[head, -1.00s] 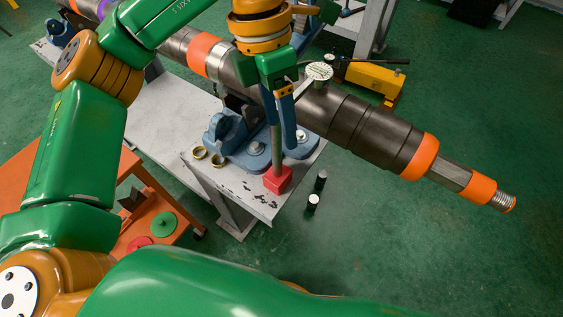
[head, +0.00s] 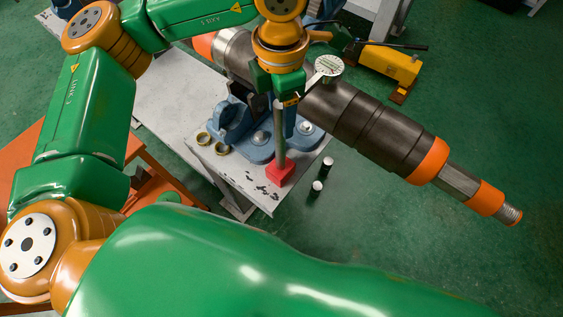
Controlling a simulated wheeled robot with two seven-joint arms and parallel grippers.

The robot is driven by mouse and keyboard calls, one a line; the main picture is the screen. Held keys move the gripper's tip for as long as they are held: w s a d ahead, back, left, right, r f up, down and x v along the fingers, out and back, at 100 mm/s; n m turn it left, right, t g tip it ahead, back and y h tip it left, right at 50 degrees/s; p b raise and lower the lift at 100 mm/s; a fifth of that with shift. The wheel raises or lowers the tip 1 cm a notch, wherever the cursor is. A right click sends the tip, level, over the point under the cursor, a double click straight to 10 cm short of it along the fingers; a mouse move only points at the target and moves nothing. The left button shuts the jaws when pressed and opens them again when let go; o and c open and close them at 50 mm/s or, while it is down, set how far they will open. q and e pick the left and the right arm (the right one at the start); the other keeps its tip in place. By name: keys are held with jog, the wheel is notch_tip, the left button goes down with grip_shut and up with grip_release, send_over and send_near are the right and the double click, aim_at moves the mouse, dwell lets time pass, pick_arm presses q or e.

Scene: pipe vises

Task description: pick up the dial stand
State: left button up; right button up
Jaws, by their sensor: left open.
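The dial stand has a red block base (head: 281,172) on the near corner of the grey bench, an upright grey post, and a round white dial (head: 328,66) on an arm at upper right, in front of the pipe. My left gripper (head: 285,130) comes down from above over the post. Its blue fingers are open around or beside the post, well above the red base. I cannot tell whether they touch it. The gripper hides the post's upper part. My right gripper is not in view.
A thick dark pipe (head: 370,125) with orange bands lies in a blue vise (head: 238,125) just behind the stand. Brass rings (head: 204,138) lie left on the bench (head: 165,95). Two small black cylinders (head: 317,188) stand on the floor at right. A yellow pump (head: 388,65) is behind.

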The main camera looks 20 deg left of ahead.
pick_arm(q)
grip_shut()
jog(key=shift+r, duration=0.15)
dwell(1.2)
